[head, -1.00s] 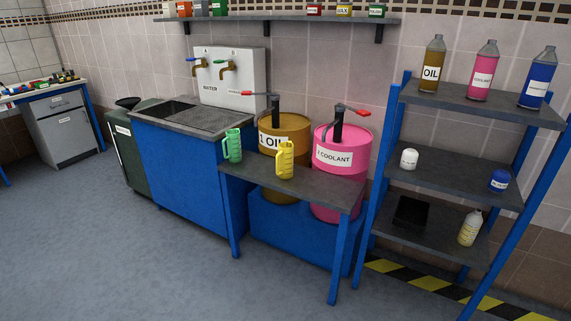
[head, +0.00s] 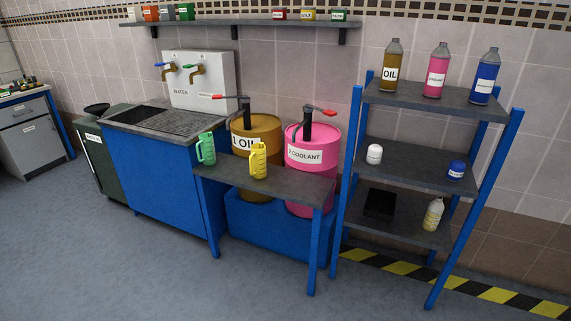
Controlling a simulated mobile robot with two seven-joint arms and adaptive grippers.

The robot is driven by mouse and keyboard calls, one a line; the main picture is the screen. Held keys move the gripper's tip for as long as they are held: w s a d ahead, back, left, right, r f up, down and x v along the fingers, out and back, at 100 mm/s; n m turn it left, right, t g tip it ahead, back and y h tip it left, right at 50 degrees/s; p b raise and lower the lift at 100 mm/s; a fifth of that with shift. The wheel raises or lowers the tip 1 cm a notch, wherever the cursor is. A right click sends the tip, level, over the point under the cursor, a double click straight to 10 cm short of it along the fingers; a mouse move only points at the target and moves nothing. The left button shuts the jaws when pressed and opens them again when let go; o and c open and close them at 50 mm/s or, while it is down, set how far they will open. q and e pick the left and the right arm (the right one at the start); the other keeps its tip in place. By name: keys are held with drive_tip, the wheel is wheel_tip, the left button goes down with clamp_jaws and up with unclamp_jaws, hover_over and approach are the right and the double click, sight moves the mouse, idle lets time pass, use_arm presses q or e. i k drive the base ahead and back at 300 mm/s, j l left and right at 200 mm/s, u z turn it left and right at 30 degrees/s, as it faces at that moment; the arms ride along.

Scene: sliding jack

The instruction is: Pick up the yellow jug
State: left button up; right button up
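The yellow jug (head: 258,161) stands upright on the small blue-legged table (head: 290,186) in the middle of the head view. Its handle is on its left side. A green jug (head: 206,149) stands on the same table to its left, near the sink. The oil drum (head: 262,128) is right behind the yellow jug. Neither of my grippers shows in the head view.
The pink coolant drum (head: 318,150) stands behind the table's right part. A blue sink unit (head: 155,180) adjoins the table on the left. A shelf rack (head: 400,156) with bottles stands to the right. The grey floor (head: 150,270) in front is clear.

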sight(258, 159)
drive_tip(key=i+j+z, duration=0.3)
drive_tip(key=z, duration=0.15)
drive_tip(key=i+j+z, duration=0.25)
drive_tip(key=j+z, duration=0.15)
drive_tip(key=i+j+z, duration=0.1)
drive_tip(key=j, duration=0.2)
drive_tip(key=i+j+z, duration=0.1)
drive_tip(key=j, duration=0.25)
drive_tip(key=i+j+z, duration=0.1)
drive_tip(key=j, duration=0.25)
drive_tip(key=i+j, duration=0.15)
drive_tip(key=j, duration=0.2)
drive_tip(key=i+j, duration=0.15)
drive_tip(key=j, duration=0.2)
drive_tip(key=i+j+z, duration=0.1)
drive_tip(key=j, duration=0.25)
drive_tip(key=i, duration=0.05)
